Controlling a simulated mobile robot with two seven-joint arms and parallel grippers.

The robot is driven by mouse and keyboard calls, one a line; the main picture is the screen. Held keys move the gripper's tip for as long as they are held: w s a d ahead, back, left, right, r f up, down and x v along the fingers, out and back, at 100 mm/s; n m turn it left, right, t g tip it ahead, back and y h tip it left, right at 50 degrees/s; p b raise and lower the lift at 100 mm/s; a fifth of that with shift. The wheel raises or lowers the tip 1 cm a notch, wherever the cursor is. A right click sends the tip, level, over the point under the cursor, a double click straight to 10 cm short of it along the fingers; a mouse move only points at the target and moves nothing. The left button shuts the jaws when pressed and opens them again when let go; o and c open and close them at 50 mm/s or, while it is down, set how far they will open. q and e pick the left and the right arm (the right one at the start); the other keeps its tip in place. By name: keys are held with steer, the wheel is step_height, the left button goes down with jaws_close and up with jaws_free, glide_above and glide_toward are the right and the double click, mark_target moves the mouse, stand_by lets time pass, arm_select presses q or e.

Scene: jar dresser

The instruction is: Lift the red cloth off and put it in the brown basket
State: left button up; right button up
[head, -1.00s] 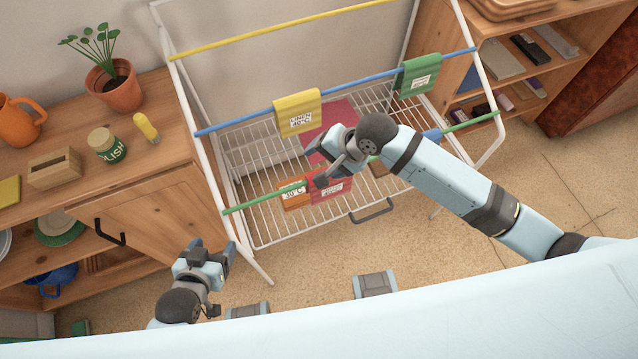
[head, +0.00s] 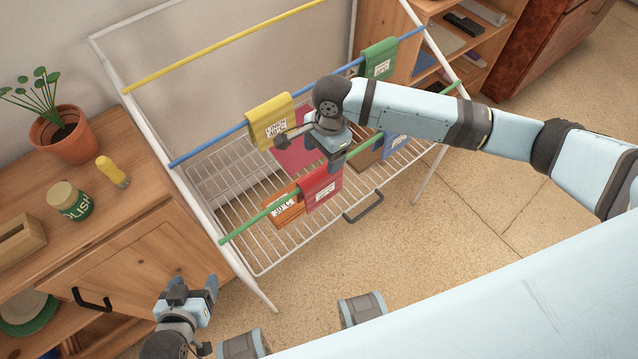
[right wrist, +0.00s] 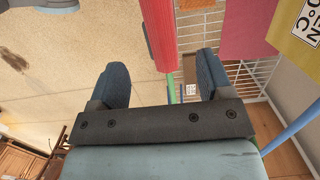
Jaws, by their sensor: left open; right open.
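The red cloth (head: 322,190) with a white label hangs over the green rod (head: 262,219) at the front of the drying rack. My right gripper (head: 337,160) is open and empty, just above and behind the cloth's top. In the right wrist view the red cloth (right wrist: 159,35) shows beyond the open fingers (right wrist: 160,82), apart from them. My left gripper (head: 192,290) is open and empty at lower left, far from the cloth.
An orange labelled item (head: 286,207) is left of the red cloth, and a blue one (head: 396,147) is right. A yellow cloth (head: 271,120) and a green cloth (head: 379,60) hang on the blue rod (head: 208,146). A crimson item (head: 292,158) is behind my right gripper.

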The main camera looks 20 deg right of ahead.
mark_target(319, 179)
steer(key=f, duration=0.3)
steer(key=f+b, duration=0.1)
steer(key=f, duration=0.2)
steer(key=a+f, duration=0.1)
steer(key=f, duration=0.3)
steer(key=shift+s, duration=0.1)
steer(key=c, duration=1)
